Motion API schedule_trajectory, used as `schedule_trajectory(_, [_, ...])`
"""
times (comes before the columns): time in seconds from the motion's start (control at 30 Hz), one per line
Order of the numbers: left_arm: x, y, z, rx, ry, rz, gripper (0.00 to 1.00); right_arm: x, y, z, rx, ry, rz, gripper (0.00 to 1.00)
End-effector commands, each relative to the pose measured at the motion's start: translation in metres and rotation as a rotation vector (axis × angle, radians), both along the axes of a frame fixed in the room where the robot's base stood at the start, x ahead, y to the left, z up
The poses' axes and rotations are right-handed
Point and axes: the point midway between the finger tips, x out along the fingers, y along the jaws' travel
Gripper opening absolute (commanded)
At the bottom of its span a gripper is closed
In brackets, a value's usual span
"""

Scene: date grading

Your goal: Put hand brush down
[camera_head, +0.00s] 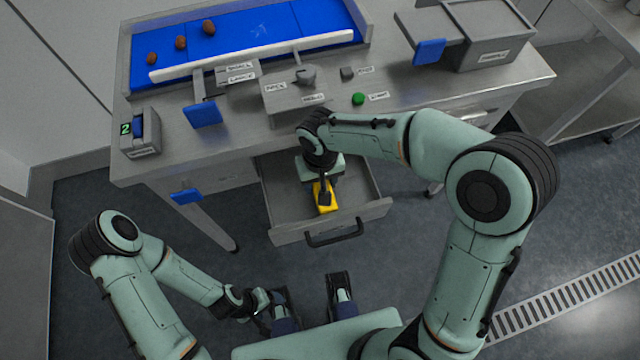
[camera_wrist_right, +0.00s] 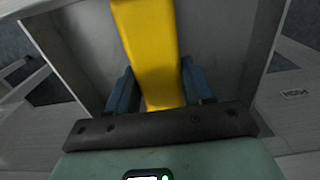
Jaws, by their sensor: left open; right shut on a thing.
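The yellow hand brush (camera_head: 331,206) is inside the open drawer (camera_head: 284,237) in the head view, partly hidden by my right gripper (camera_head: 322,188). In the right wrist view, my right gripper (camera_wrist_right: 160,92) is shut on the yellow brush (camera_wrist_right: 149,45), with a dark finger on each side and the grey drawer interior (camera_wrist_right: 222,45) around it. I cannot tell whether the brush touches the drawer floor. My left gripper (camera_head: 312,290) is open and empty in front of the drawer, well apart from the brush.
The drawer front and handle (camera_head: 335,237) stick out over open floor.

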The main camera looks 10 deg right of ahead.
Motion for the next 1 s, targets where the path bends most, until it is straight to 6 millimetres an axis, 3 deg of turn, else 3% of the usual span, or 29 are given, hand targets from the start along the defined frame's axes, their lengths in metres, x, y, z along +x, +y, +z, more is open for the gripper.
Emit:
schedule_trajectory(0.03, [0.000, 0.000, -0.002, 0.001, -0.002, 0.001, 0.77, -0.001, 0.000, -0.011, -0.002, 0.005, 0.000, 0.27])
schedule_trajectory(0.17, [0.001, 0.000, -0.003, 0.001, -0.006, 0.001, 0.77, 0.000, 0.000, -0.023, -0.001, 0.001, 0.000, 0.27])
schedule_trajectory(0.57, [0.002, 0.000, -0.006, 0.001, -0.008, 0.002, 0.77, 0.000, 0.000, -0.028, 0.000, 0.000, 0.000, 0.27])
schedule_trajectory(0.6, [0.002, 0.000, -0.006, 0.001, -0.009, 0.002, 0.77, 0.000, 0.000, -0.028, -0.001, 0.000, 0.000, 0.58])
schedule_trajectory(0.67, [0.002, 0.000, -0.005, 0.001, -0.009, 0.002, 0.77, 0.000, 0.000, -0.027, -0.001, 0.000, 0.000, 0.77])
schedule_trajectory(1.0, [0.002, 0.000, -0.003, 0.001, -0.007, 0.001, 0.77, 0.000, 0.000, -0.024, -0.001, 0.000, 0.000, 0.77])
